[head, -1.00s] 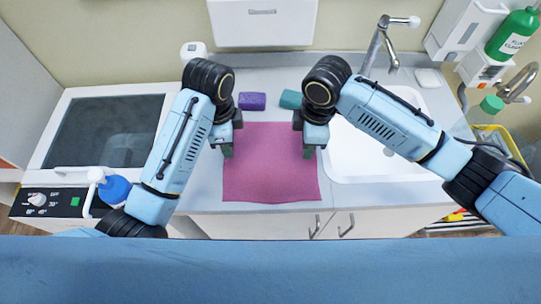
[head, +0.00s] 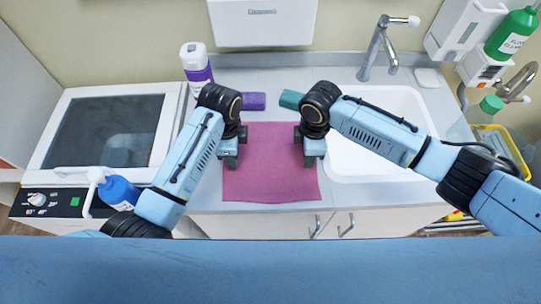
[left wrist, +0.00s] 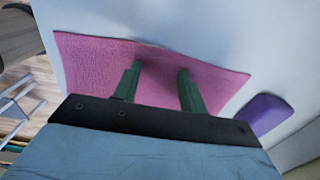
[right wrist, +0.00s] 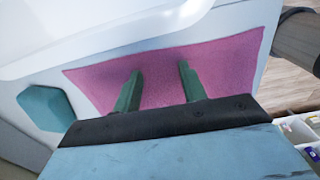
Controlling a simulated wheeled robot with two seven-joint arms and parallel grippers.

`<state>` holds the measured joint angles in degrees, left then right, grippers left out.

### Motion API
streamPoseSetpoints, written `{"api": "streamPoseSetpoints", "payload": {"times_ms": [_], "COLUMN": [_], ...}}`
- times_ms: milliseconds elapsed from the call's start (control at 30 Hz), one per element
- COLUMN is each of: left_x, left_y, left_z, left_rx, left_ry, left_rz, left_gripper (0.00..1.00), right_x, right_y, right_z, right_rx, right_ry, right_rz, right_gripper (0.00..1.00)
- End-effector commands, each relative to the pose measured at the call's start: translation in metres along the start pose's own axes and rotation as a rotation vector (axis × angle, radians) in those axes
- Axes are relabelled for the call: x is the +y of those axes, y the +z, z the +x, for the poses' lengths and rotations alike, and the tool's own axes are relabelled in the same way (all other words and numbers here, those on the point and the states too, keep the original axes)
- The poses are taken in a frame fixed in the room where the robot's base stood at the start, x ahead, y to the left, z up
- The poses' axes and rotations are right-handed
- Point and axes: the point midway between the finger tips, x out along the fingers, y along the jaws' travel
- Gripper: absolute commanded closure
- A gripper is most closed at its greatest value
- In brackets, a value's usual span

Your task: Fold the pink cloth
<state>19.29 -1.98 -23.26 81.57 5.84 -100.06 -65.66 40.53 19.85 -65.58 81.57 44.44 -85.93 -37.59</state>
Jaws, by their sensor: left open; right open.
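The pink cloth (head: 270,180) lies flat and unfolded on the counter, its near edge close to the counter's front. My left gripper (head: 231,163) is over the cloth's left edge, and my right gripper (head: 309,160) is over its right edge. In the left wrist view the left fingers (left wrist: 158,82) are apart with the cloth (left wrist: 90,65) under them. In the right wrist view the right fingers (right wrist: 160,85) are also apart over the cloth (right wrist: 235,65). Both are empty. I cannot tell whether the fingertips touch the cloth.
A purple block (head: 254,101) and a teal block (head: 291,99) lie behind the cloth. The sink (head: 375,150) with a faucet (head: 378,45) is to the right. A glass-topped appliance (head: 105,130), a blue bottle (head: 118,190) and a white-and-purple bottle (head: 196,68) are to the left.

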Motion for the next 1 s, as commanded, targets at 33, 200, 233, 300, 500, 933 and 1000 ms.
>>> {"api": "streamPoseSetpoints", "payload": {"times_ms": [33, 200, 233, 300, 500, 933, 1000], "left_x": [0.0001, 0.0001, 0.0001, 0.0001, 0.0003, 0.0006, 0.0006], "left_y": [-0.0001, -0.0001, -0.0001, -0.0001, 0.0, 0.0002, 0.0003], "left_z": [0.0, 0.001, 0.002, 0.0043, 0.0029, 0.0033, 0.0034], "left_rx": [0.0, 0.0, 0.0, 0.0, 0.0, -0.001, -0.001], "left_ry": [0.0, 0.0, 0.0, 0.0, 0.001, 0.002, 0.002], "left_rz": [0.0, 0.0, 0.0, 0.0, 0.0, 0.0, 0.0], "left_gripper": [0.58, 0.58, 0.58, 0.58, 0.71, 0.99, 1.0], "right_x": [-0.0001, -0.0001, -0.0001, -0.0001, -0.0004, -0.0007, -0.0007], "right_y": [-0.0001, -0.0002, -0.0003, -0.0002, -0.0002, 0.0001, 0.0002], "right_z": [0.0, 0.001, 0.002, 0.0043, 0.0029, 0.0034, 0.0034], "right_rx": [0.0, 0.0, 0.0, 0.0, 0.0, -0.001, -0.001], "right_ry": [0.0, 0.0, 0.0, 0.0, -0.001, -0.002, -0.002], "right_rz": [0.0, 0.0, 0.0, 0.0, 0.0, 0.0, 0.0], "right_gripper": [0.58, 0.58, 0.58, 0.58, 0.71, 0.99, 1.0]}}
